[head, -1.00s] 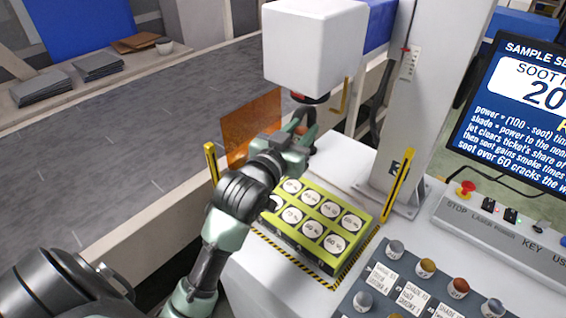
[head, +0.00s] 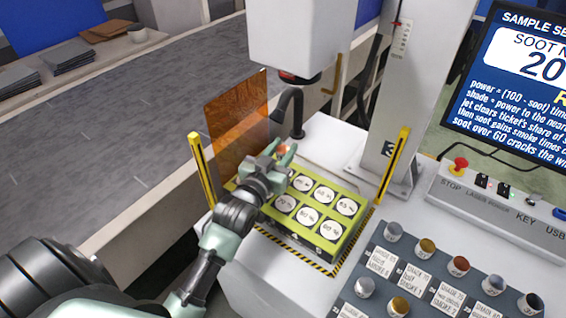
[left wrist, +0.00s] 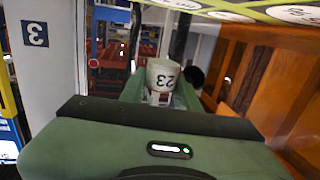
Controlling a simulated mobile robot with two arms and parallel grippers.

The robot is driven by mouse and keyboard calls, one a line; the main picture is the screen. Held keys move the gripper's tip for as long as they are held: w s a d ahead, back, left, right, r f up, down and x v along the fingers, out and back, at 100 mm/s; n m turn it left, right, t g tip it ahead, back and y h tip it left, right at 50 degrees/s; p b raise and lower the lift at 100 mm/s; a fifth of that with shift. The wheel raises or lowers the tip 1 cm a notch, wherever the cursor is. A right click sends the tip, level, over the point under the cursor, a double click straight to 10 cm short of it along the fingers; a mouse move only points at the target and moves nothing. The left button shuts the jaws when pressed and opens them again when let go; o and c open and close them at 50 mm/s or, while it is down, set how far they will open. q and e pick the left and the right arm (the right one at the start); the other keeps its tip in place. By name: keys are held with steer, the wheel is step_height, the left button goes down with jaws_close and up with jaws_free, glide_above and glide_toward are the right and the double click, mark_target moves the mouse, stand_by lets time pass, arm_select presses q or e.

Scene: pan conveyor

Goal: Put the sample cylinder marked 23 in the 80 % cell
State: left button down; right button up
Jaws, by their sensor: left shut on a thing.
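The sample cylinder marked 23 (left wrist: 163,75) is pale, with its number upside down in the left wrist view. My left gripper (head: 280,153) is shut on it; the green jaws also show in the left wrist view (left wrist: 160,98). In the head view the gripper is over the far left part of the yellow-green cell block (head: 318,205), and the cylinder is mostly hidden. The block has several round white cells with percent labels. I cannot surely read which one is 80 %. The gripper hides some cells. My right gripper is in neither view.
A white machine head (head: 298,35) hangs above the block, with a dark bent nozzle (head: 290,110) behind the gripper. An orange panel (head: 236,118) and yellow posts (head: 203,170) flank the block. A dark rack (head: 372,250) holds several cylinders at front right. A screen (head: 520,90) stands beyond.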

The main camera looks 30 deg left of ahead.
arm_select(q)
step_height(320, 180, down, 4)
steer(key=shift+f, duration=0.25)
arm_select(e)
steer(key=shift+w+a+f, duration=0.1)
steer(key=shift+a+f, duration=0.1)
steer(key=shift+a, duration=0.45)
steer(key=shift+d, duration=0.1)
